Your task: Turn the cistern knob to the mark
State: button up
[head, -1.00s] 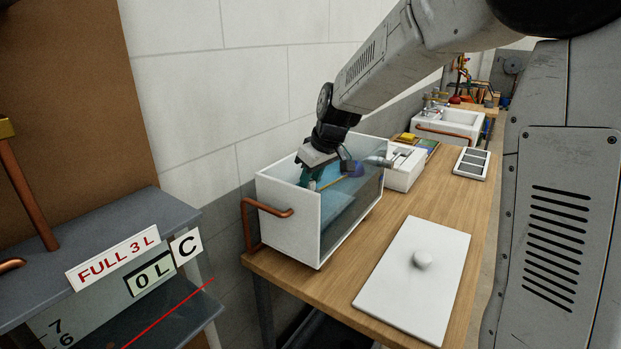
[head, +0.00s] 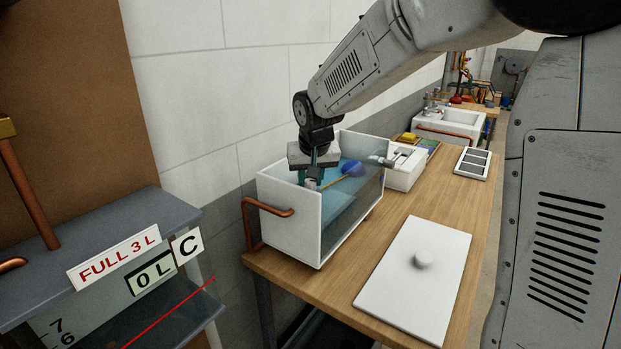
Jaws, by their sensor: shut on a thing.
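The cistern (head: 290,217) is an open white box with a clear front side on the wooden bench. Water shows inside it, with a blue ball float (head: 353,168) on a thin brass rod (head: 335,183). My gripper (head: 313,180) points down inside the cistern near its left end. Its fingers are shut on a small pale grey piece, the knob (head: 312,185), at the left end of the rod. The fingers hide most of the knob, and I cannot make out the mark.
The white lid (head: 415,280) lies on the bench (head: 455,215) in front of the cistern. A copper pipe (head: 268,208) runs at its left side. A small white box (head: 403,172) stands behind it. A tank with a FULL 3 L sign (head: 115,257) and a 0 L plate (head: 151,280) stands at left.

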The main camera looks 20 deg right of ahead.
jog(key=shift+m+h, duration=0.4)
jog(key=shift+m, duration=0.6)
jog(key=o, duration=1)
jog(key=shift+c, duration=0.2)
jog(key=v, duration=0.7)
jog(key=shift+r, duration=0.4)
jog(key=shift+s+a, duration=0.1)
jog(key=shift+a, duration=0.05)
